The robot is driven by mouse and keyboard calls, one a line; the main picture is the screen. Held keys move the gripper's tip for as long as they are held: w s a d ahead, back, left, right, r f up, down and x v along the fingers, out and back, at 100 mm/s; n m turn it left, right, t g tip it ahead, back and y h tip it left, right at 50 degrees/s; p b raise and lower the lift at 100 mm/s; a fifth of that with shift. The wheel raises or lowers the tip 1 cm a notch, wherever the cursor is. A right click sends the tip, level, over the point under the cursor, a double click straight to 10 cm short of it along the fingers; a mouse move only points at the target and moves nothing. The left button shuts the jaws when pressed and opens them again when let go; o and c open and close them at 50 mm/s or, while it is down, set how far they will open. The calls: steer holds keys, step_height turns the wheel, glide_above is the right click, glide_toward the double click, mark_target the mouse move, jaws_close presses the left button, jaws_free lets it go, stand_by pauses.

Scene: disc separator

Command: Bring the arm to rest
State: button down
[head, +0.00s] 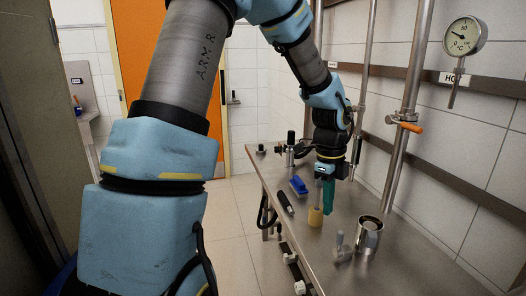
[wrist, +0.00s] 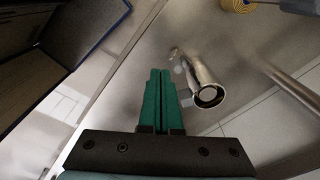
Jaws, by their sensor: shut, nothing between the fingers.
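My gripper (head: 327,194) has green fingers and hangs pointing down over the steel table (head: 395,268). It also shows in the wrist view (wrist: 160,72), where the two fingers lie together with nothing between them. My blue and grey arm reaches across the head view from the left and bends down to the gripper. The gripper is beside a small yellow cylinder (head: 315,217), which stands on the table just left of and nearer than the fingers.
A steel fitting with a round open end (head: 369,229) stands on the table; it also shows in the wrist view (wrist: 208,95). A blue brush (head: 298,185) and a dark tool (head: 285,202) lie near the left edge. Vertical pipes, an orange-handled valve (head: 408,127) and a gauge (head: 465,36) are at right.

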steer(key=s+a+r+n+t, duration=0.1)
steer(key=s+a+n, duration=0.1)
steer(key=a+n, duration=1.1)
steer(key=s+a+r+n+t, duration=0.1)
steer(key=s+a+n, duration=0.1)
steer(key=a+n, duration=1)
steer(key=shift+s+a+r+n, duration=0.15)
steer(key=shift+a+n, duration=0.25)
steer(key=shift+a, duration=0.05)
